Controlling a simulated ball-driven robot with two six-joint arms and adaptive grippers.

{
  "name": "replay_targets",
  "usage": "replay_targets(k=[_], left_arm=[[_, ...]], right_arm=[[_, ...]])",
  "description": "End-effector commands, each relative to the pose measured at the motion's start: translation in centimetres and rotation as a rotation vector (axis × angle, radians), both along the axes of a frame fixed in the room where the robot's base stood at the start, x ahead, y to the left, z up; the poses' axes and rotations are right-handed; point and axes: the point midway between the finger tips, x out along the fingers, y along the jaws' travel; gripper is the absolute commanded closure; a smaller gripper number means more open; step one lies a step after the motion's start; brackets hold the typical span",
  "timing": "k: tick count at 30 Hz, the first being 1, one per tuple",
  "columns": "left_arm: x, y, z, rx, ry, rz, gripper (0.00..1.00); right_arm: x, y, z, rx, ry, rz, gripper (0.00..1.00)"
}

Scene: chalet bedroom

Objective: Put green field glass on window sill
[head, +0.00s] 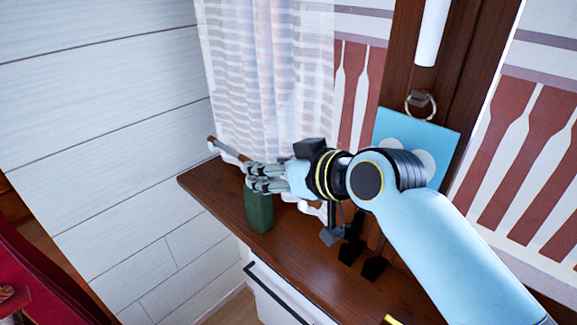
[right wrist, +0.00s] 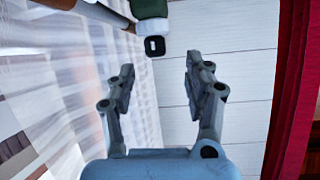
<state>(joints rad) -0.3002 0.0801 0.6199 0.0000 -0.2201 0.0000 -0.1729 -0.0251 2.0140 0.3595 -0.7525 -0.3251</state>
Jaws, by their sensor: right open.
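The green field glass (head: 259,211) stands upright on the dark wooden window sill (head: 205,187), near its front edge. Its top is partly hidden behind my right gripper (head: 254,177), which reaches in from the right just above it. In the right wrist view, a green part (right wrist: 150,9) with a pale band and a small black end piece shows at the top edge, beyond the fingertips. My right gripper (right wrist: 160,66) is open there, with nothing between its fingers. My left gripper is out of view.
A brown rod with a pale end (head: 226,149) is left of the gripper by the sheer curtain (head: 265,75). Dark items (head: 350,250) and a blue panel (head: 395,128) are to the right. A white plank wall (head: 100,110) stands at the left.

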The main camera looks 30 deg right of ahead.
Motion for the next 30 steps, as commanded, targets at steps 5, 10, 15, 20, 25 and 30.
replay_targets(k=[5, 10, 15, 20, 25, 30], left_arm=[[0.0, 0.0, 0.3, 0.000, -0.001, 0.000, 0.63], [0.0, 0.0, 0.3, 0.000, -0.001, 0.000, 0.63], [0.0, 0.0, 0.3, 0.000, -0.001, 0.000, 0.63], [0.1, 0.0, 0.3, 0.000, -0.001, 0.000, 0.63], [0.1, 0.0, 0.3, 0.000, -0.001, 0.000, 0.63], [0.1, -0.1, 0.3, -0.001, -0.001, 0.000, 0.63]], right_arm=[[-3.1, -0.9, 1.5, -0.002, 0.000, 0.000, 0.48], [-4.6, -1.3, 2.2, -0.001, 0.001, 0.001, 0.48], [-4.8, -1.4, 2.4, 0.000, 0.000, 0.000, 0.48], [-4.8, -1.4, 2.4, 0.000, 0.000, 0.000, 0.48], [-4.8, -1.4, 2.4, 0.000, 0.000, 0.000, 0.48], [-4.8, -1.4, 2.4, 0.001, 0.000, 0.000, 0.48]])
